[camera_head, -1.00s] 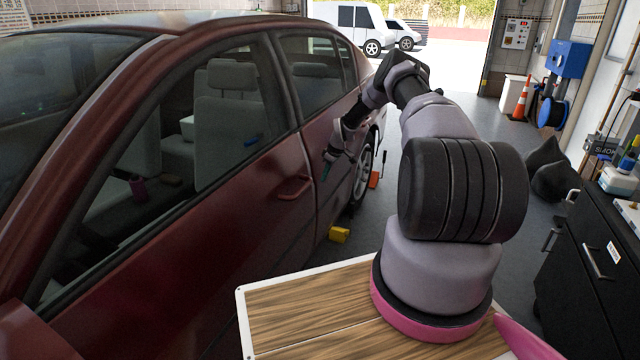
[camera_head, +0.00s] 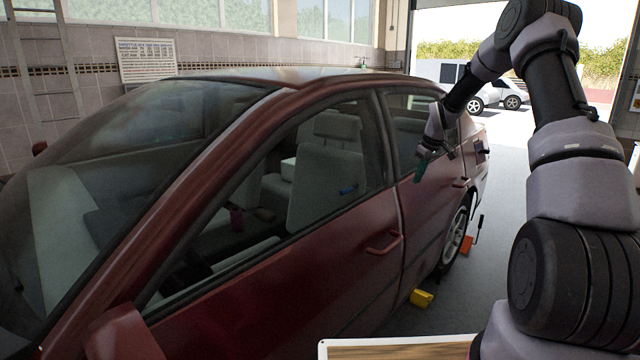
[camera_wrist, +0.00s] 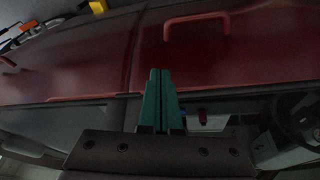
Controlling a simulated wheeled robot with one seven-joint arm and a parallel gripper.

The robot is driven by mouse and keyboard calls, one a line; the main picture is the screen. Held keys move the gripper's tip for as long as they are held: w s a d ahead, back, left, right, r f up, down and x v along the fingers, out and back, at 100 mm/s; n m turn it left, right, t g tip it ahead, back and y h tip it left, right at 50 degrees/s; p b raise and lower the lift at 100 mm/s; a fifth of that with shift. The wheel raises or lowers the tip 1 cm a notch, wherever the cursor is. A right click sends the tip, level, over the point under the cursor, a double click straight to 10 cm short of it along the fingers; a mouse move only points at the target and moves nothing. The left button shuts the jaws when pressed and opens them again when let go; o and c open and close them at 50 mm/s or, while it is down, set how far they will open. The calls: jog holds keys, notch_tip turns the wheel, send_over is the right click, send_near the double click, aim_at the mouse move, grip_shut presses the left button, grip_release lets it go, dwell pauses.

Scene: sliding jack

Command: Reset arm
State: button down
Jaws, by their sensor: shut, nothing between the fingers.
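My arm rises at the right of the head view and bends over toward the car. My gripper (camera_head: 423,163) hangs beside the rear side of the dark red car (camera_head: 340,265), at about window height. In the wrist view its two green fingers (camera_wrist: 160,78) lie together, shut and empty, with the car's door panels and a door handle (camera_wrist: 197,22) beyond them. Whether the fingertips touch the car cannot be told.
A yellow block (camera_head: 421,298) sits on the floor by the car, and an orange item (camera_head: 466,244) stands near the rear wheel (camera_head: 455,238). Open grey floor lies right of the car. A wooden-topped surface (camera_head: 400,350) shows at the bottom edge. Vehicles are parked outside.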

jog(key=s+a+r+m+t+h, duration=0.1)
jog(key=s+a+r+m, duration=0.15)
jog(key=s+r, duration=0.85)
jog(key=s+a+r+m, duration=0.2)
jog(key=s+a+r, duration=0.2)
jog(key=s+r, duration=0.7)
jog(key=s+a+r+m+t, duration=0.1)
jog(key=s+r+m, duration=0.1)
jog(key=s, duration=1)
jog(key=s+a+r+m+t+y, duration=0.1)
jog(key=s+m, duration=0.3)
jog(key=s, duration=0.8)
jog(key=shift+a+r+t+y, duration=0.3)
jog(key=shift+a+r, duration=0.35)
jog(key=shift+r, duration=0.05)
jog(key=shift+w, duration=0.1)
